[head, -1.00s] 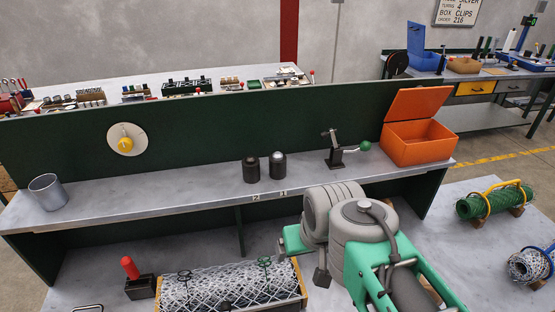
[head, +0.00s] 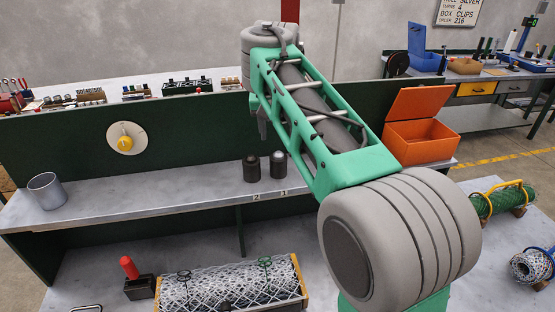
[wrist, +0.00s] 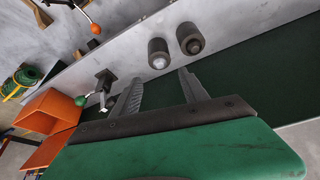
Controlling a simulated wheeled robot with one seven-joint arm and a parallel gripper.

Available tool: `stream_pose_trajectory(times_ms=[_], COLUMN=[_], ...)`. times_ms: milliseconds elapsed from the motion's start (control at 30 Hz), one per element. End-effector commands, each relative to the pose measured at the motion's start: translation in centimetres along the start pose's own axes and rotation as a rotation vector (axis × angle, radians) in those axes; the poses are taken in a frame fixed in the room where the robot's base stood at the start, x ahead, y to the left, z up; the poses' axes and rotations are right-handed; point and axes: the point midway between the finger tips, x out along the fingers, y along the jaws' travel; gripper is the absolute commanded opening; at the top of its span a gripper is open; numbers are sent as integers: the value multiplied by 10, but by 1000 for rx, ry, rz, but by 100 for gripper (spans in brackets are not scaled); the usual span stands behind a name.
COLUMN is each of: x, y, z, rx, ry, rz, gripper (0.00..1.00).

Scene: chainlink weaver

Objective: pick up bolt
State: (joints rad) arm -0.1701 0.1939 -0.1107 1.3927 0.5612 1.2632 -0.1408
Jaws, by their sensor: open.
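My gripper (wrist: 160,88) is open and empty in the wrist view, its two fingers apart. In the head view my raised arm reaches over the shelf. Nothing is plainly a single screw bolt. A green roll also shows at the wrist view's left (wrist: 17,82). Two dark, round-topped cylinders, left (head: 250,168) and right (head: 278,166), stand on the shelf; they show beyond the fingers in the wrist view (wrist: 158,54).
The shelf (head: 150,195) bears a metal cup (head: 46,190) at left and an open orange box (head: 420,140) at right. A green-knobbed lever (wrist: 83,101) shows in the wrist view. A mesh-filled tray (head: 301,278) and a red-handled tool (head: 130,268) are below.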

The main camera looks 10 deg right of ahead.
Motion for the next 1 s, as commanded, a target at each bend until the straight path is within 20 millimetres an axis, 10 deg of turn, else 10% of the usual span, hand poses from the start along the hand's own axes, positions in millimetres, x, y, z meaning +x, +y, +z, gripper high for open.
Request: stream_pose_trajectory(times_ms=[500, 767, 1000], x=[72, 77, 77], y=[-1, -2, -1], z=[-2, -1, -2], rx=[5, 4, 4], ry=[0, 1, 2], rz=[-1, -2, -2], gripper=[52, 51, 31])
